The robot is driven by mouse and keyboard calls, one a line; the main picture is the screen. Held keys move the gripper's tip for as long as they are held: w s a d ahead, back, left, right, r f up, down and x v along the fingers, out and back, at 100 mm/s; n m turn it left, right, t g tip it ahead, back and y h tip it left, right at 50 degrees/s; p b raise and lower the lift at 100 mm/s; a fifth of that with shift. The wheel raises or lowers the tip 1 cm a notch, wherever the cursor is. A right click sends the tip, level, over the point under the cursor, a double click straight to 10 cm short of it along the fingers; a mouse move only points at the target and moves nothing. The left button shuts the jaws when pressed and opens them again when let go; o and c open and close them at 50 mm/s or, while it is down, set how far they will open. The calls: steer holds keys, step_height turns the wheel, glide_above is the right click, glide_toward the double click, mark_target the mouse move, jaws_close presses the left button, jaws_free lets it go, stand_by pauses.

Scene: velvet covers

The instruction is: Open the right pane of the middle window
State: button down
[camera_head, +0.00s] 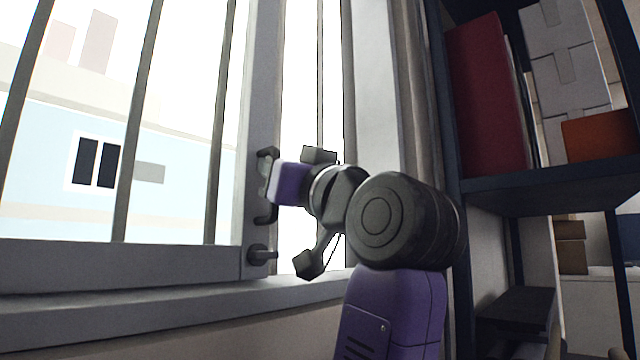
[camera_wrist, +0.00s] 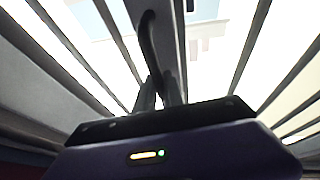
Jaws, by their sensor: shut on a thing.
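The window pane (camera_head: 257,120) has a pale grey frame. A dark bracket-shaped handle (camera_head: 266,215) is fixed upright to its side member, and the handle also shows in the wrist view (camera_wrist: 148,35). My gripper (camera_head: 270,183) is at the handle, its purple body just to the right of it. In the wrist view the two dark fingers (camera_wrist: 160,92) are close together at the handle, shut on it. The fingers are mostly hidden in the head view. A small dark knob (camera_head: 262,254) sits on the frame below the handle.
A pale sill (camera_head: 150,310) runs below the window. A bright gap with a thin upright bar lies between the pane's side member and the window jamb (camera_head: 375,90). A dark shelf unit (camera_head: 550,185) with a red binder (camera_head: 487,95) and boxes stands close on the right.

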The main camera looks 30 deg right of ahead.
steer(key=a, duration=0.2)
steer(key=s+a, duration=0.1)
steer(key=a, duration=0.1)
steer(key=s+a, duration=0.1)
steer(key=a, duration=0.1)
steer(key=shift+s+a, duration=0.2)
steer(key=shift+a, duration=0.15)
steer(key=c, duration=1.5)
jaws_free()
steer(key=shift+o, duration=0.2)
steer(key=shift+s+d+f, duration=0.15)
steer(key=shift+s+f, duration=0.05)
steer(key=shift+s, duration=0.3)
steer(key=b, duration=0.2)
glide_toward(224, 154)
steer(key=shift+v, duration=1.1)
